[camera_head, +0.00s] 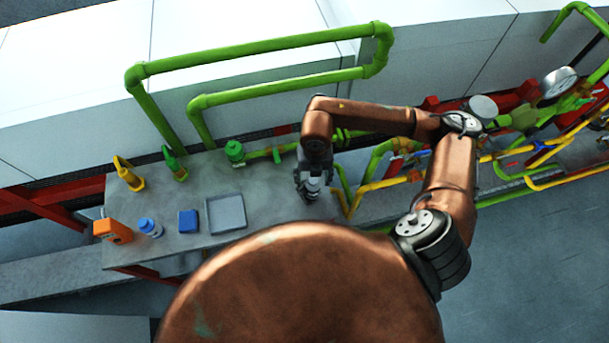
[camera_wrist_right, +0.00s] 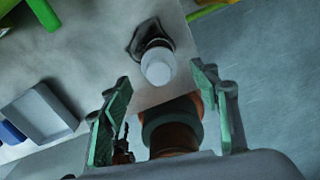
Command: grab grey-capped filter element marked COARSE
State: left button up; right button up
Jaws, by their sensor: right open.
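The grey-capped filter element (camera_head: 313,186) stands near the right end of the grey bench. In the right wrist view its round pale cap (camera_wrist_right: 158,67) faces the camera, with a dark body and a dark patch behind it. No COARSE marking is readable. My right gripper (camera_head: 313,193) points down over it in the head view, hiding part of it. In the right wrist view the fingers of my right gripper (camera_wrist_right: 160,78) are spread apart, with the cap between and just beyond the tips; I see no finger touching it. My left gripper is not in view.
On the bench (camera_head: 270,205) are a grey tray (camera_head: 226,214), a blue box (camera_head: 188,220), a blue-capped item (camera_head: 150,227), an orange device (camera_head: 113,231), and yellow (camera_head: 129,175) and green (camera_head: 174,163) items. Green pipes (camera_head: 260,45) run behind; yellow pipes (camera_head: 385,183) lie right.

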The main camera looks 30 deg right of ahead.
aim_at(313, 187)
jog(key=shift+w+d+f, duration=0.1)
jog(key=shift+w+f, duration=0.05)
jog(key=shift+f, duration=0.2)
notch_tip(313, 187, down, 5)
jog(key=shift+w+r+p, duration=0.1)
jog(key=shift+p, duration=0.5)
jog(key=shift+f, duration=1.1)
jog(key=c, duration=1.2)
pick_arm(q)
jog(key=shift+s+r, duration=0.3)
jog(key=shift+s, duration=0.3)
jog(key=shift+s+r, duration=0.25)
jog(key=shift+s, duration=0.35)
pick_arm(e)
jog(key=shift+c, duration=0.5)
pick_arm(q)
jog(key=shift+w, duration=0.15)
pick_arm(e)
jog(key=shift+r, duration=0.1)
